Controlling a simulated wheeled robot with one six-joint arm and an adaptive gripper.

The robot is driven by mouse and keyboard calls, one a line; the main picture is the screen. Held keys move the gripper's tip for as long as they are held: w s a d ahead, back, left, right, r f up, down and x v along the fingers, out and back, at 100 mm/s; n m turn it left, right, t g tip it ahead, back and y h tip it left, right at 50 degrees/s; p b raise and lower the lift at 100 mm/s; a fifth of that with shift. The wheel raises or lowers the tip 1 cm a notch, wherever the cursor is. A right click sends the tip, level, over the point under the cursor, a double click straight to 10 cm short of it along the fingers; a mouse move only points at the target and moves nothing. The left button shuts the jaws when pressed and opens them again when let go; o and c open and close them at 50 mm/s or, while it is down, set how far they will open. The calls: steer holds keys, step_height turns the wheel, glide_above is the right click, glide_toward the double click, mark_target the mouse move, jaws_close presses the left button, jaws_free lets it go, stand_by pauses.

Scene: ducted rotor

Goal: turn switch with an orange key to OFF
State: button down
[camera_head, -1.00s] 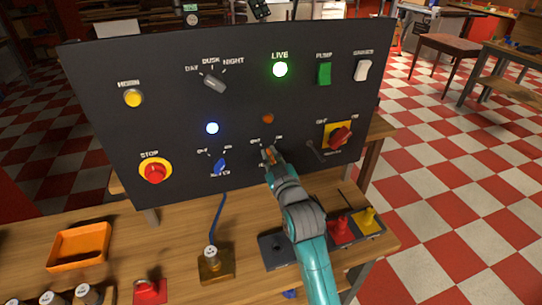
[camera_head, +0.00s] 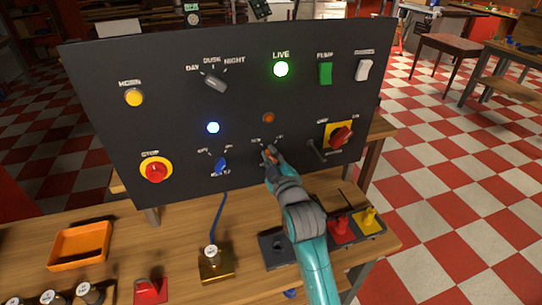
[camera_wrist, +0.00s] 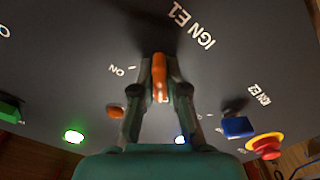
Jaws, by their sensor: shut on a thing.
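The orange key (camera_wrist: 159,72) stands in its switch on the dark panel, between labels reading IGN E1 and ON in the wrist view. My gripper (camera_wrist: 160,92) is shut on the key, with one finger on each side of it. The key's body lies along the fingers, and the ON mark is off to its left in this view. In the head view my gripper (camera_head: 270,157) is at the panel's lower middle, below the two switch position labels. It mostly hides the key there, and I cannot tell the key's exact angle.
A blue switch (camera_head: 220,165) and a red stop button (camera_head: 155,171) are to the left on the panel. A red rotary switch on a yellow plate (camera_head: 328,130) is to the right. An orange lamp (camera_head: 268,118) is just above my gripper. The wooden bench (camera_head: 185,232) lies below.

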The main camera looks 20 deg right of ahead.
steer(key=c, duration=1.2)
jaws_free()
steer(key=s, duration=1.2)
steer(key=shift+f, duration=0.15)
steer(key=s+f+m+g, duration=0.1)
steer(key=s+f+m, duration=0.3)
steer(key=s+f, duration=1.2)
steer(key=s+m+g, duration=0.2)
steer(key=s+m, duration=0.2)
steer(key=s, duration=2.2)
steer(key=shift+d+r, duration=0.2)
steer(key=shift+r, duration=0.1)
